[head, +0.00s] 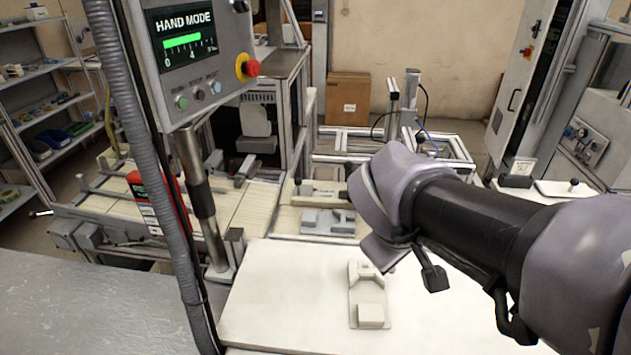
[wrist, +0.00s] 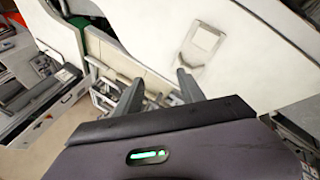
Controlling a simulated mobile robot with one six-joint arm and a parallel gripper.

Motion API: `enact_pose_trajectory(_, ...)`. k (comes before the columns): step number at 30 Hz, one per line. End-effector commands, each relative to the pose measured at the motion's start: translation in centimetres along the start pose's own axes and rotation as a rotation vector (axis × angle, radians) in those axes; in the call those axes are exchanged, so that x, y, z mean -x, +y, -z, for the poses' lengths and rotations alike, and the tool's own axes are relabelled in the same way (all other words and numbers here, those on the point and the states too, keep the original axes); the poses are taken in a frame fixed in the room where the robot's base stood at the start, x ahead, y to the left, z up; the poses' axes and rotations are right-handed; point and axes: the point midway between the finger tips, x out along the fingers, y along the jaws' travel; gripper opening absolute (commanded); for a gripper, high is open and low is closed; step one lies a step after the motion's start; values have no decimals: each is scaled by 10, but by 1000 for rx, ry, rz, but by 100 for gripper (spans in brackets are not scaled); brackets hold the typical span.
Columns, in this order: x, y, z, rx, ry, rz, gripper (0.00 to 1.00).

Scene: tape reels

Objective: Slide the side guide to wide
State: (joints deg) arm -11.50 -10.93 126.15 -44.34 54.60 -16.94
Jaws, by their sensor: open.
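My gripper (wrist: 160,88) shows in the wrist view with two grey fingers apart and nothing between them. In the head view its grey-covered wrist hangs over the white worktop, and the fingertips are hard to make out. The side guide cannot be singled out with certainty. Long grey rails (head: 115,195) run along the pale conveyor bed (head: 225,207) at the left of the machine, away from my gripper. A grey block (head: 328,222) sits on the machine bed behind the worktop, left of my wrist. No wide mark is readable.
A light grey fixture (head: 369,314) lies on the white worktop (head: 270,290) below my wrist. The control panel (head: 190,60) reads HAND MODE, and its post stands at the left. A red box (head: 158,200) stands by the conveyor. A cardboard box (head: 348,98) stands at the back.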

Motion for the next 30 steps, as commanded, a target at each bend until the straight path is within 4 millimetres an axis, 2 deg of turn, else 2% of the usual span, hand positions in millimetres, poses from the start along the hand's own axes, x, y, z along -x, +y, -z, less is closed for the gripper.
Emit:
enact_pose_trajectory(1, -22, 10, 41, 258, -26, -88, 46)
enact_pose_trajectory(2, -35, 16, 70, 435, -36, -155, 46)
enact_pose_trajectory(3, -52, 19, 111, 668, -47, -246, 46)
enact_pose_trajectory(4, -65, 15, 143, 837, -53, -312, 46)
enact_pose_trajectory(5, -78, 7, 173, 1001, -59, -377, 46)
enact_pose_trajectory(6, -93, -8, 212, 1202, -62, -463, 46)
enact_pose_trajectory(9, -122, -58, 286, 1601, -66, -649, 46)
enact_pose_trajectory(10, -129, -73, 302, 1690, -65, -694, 46)
enact_pose_trajectory(12, -140, -100, 326, 1838, -65, -775, 46)
enact_pose_trajectory(13, -142, -108, 332, 1878, -65, -798, 46)
enact_pose_trajectory(16, -151, -118, 343, 1936, -66, -833, 46)
enact_pose_trajectory(20, -173, -107, 356, 1933, -67, -833, 46)
enact_pose_trajectory(30, -253, -67, 408, 1930, -67, -829, 46)
